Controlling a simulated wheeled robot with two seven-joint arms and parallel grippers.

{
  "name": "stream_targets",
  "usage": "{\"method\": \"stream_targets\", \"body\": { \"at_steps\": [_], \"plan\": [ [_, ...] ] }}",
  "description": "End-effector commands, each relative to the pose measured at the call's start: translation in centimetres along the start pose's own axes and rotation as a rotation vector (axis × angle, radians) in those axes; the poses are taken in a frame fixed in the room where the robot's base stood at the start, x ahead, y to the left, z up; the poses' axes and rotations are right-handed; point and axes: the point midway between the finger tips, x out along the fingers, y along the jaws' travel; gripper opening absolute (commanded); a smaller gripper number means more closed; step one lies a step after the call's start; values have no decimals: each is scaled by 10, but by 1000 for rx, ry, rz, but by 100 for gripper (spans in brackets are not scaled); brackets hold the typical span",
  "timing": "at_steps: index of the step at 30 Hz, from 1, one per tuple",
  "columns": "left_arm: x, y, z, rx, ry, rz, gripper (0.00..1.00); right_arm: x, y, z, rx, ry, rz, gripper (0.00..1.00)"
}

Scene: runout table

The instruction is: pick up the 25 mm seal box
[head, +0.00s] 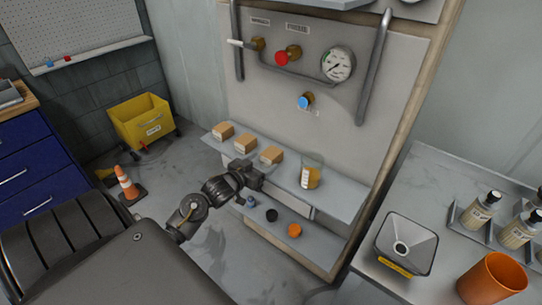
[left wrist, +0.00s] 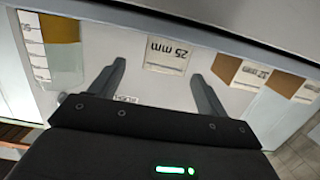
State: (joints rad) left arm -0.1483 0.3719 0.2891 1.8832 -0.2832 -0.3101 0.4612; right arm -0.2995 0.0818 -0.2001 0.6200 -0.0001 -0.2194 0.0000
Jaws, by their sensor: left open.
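The box with the 25 mm label (left wrist: 165,54) shows in the left wrist view, between and beyond my two fingers. By its order beside the beaker, it is the rightmost of three small cardboard boxes (head: 271,154) on the upper shelf in the head view; the labels there are too small to read. My left gripper (head: 252,174) is at the shelf's front edge, just before the boxes. In the left wrist view the left gripper (left wrist: 158,82) is open, with nothing between its fingers. My right gripper is not in view.
A labelled beaker of amber liquid (head: 311,173) stands right of the boxes. Two other boxes (head: 245,145) (head: 222,132) stand to the left. The lower shelf (head: 318,243) holds small round parts.

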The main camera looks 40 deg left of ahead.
Motion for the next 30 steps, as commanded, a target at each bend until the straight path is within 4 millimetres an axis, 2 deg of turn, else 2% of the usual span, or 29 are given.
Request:
{"method": "stream_targets", "body": {
  "at_steps": [3, 11, 16, 21, 30],
  "plan": [
    [12, 0, -1, -2, 2, 0, 76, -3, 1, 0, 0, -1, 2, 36],
    [21, 0, -1, 0, 0, 1, 76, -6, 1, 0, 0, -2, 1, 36],
    [45, -6, -1, -2, -1, -1, 76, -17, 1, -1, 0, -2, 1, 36],
    [64, -5, 1, 0, 0, -1, 76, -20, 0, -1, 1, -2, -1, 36],
    [67, -5, 2, 1, 0, 0, 75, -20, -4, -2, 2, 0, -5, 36]
  ]
}}
